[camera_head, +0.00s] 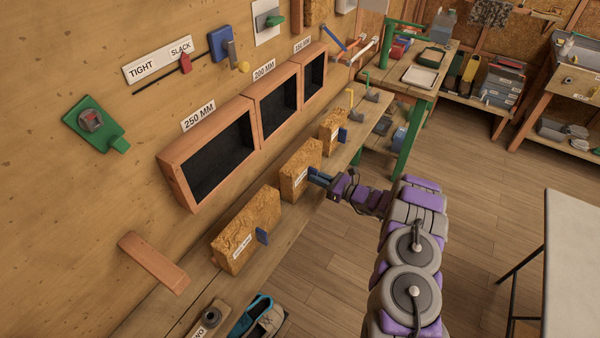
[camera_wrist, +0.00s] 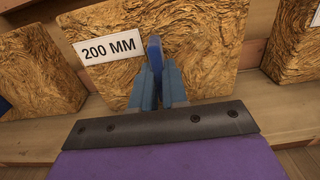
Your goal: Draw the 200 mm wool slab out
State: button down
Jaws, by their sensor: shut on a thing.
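The 200 mm wool slab (camera_head: 300,168) is a brown fibrous block standing on the wooden shelf below the wall boxes. In the wrist view the slab (camera_wrist: 190,35) fills the upper middle, with a white "200 MM" label. My gripper (camera_head: 318,177) is at its front face, and its blue fingers (camera_wrist: 157,85) are shut on the slab's blue tab (camera_wrist: 154,52). The slab stands outside the dark, empty-looking box marked 200 MM (camera_head: 252,97). The slab's back is hidden.
A larger slab (camera_head: 245,230) with a blue tab stands to the left and a smaller slab (camera_head: 333,128) to the right, both on the shelf (camera_head: 285,215). Shoes (camera_head: 262,318) lie at the near end. A white table (camera_head: 575,240) stands right; the floor between is open.

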jog(key=shift+s+d, duration=0.3)
jog(key=shift+d, duration=0.2)
jog(key=shift+p+v, duration=0.3)
jog(key=shift+v, duration=2.65)
